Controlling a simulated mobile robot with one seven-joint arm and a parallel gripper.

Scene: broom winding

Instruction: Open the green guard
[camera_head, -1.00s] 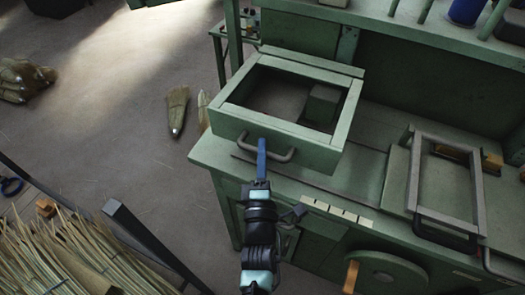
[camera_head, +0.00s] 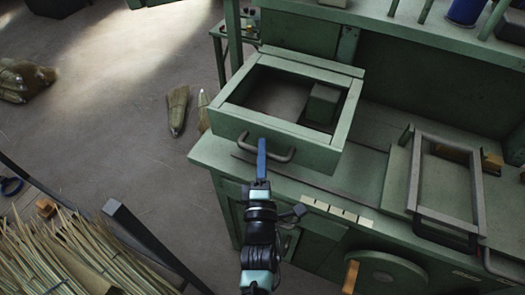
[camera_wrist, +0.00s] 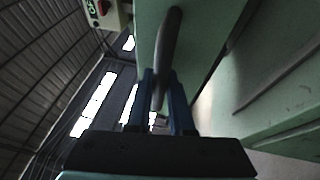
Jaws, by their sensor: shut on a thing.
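The green guard (camera_head: 232,124) is a box-like frame with an open top at the left end of the green bench. A grey bar handle (camera_head: 284,155) is on its front face. My gripper (camera_head: 262,150) has blue fingers and reaches up to the left part of this handle. In the wrist view the handle (camera_wrist: 170,45) passes between the two blue fingers (camera_wrist: 162,95), and they are shut on it. The guard's front panel (camera_wrist: 205,40) is close beyond the fingers. The fingers hide a small part of the handle.
A second grey frame (camera_head: 413,180) with a dark handle lies on the bench at right. Below the bench front is a round disc (camera_head: 385,272). Straw bundles (camera_head: 60,262) are at the lower left, beside a dark rail (camera_head: 150,243). Brooms (camera_head: 177,108) lie on the floor behind.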

